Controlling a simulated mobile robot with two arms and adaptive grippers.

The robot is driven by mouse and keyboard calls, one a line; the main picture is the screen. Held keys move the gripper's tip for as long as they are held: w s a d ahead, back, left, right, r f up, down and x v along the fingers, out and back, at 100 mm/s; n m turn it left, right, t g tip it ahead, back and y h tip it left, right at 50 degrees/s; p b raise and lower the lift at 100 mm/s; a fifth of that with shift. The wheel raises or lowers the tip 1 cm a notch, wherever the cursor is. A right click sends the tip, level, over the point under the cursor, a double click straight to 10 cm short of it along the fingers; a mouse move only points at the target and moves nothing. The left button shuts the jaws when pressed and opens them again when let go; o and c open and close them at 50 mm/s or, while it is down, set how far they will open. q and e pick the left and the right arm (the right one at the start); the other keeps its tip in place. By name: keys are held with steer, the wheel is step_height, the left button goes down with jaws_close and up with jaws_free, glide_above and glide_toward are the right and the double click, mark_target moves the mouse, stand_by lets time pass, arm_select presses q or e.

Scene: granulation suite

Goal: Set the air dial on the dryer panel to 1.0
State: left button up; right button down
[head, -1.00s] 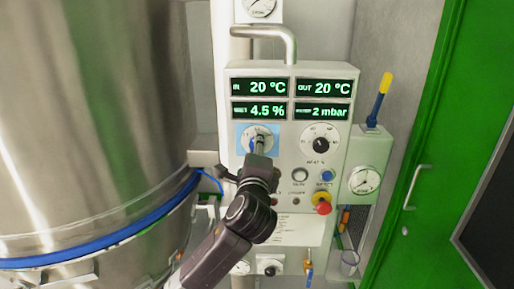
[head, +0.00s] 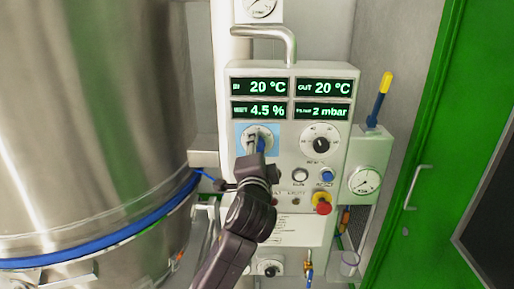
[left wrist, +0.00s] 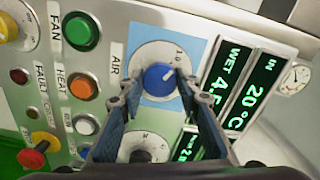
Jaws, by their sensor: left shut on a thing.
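The air dial (left wrist: 158,79) is a blue knob on a round white scale in a light blue field, labelled AIR. Its white pointer mark faces the upper right in the left wrist view, towards the printed 1.0; I cannot tell whether it lines up exactly. My left gripper (left wrist: 161,88) is shut on the knob, one finger on each side. In the head view the dial (head: 252,133) sits upper left on the dryer panel (head: 285,180), partly hidden by my left gripper (head: 257,144). My right gripper is not in view.
A black dial (head: 320,141) is right of the air dial. Green displays (head: 258,110) are above. A red stop button (head: 323,208) is lower right. A steel vessel (head: 95,120) stands left, a green door (head: 425,130) right. A bent pipe handle (head: 265,32) is above the panel.

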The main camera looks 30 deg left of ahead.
arm_select(q)
steer(key=shift+f, duration=0.1)
steer(key=o, duration=1.2)
steer(key=shift+c, duration=0.2)
steer(key=v, duration=0.7)
steer(key=shift+s, duration=0.3)
steer(key=shift+d, duration=0.1)
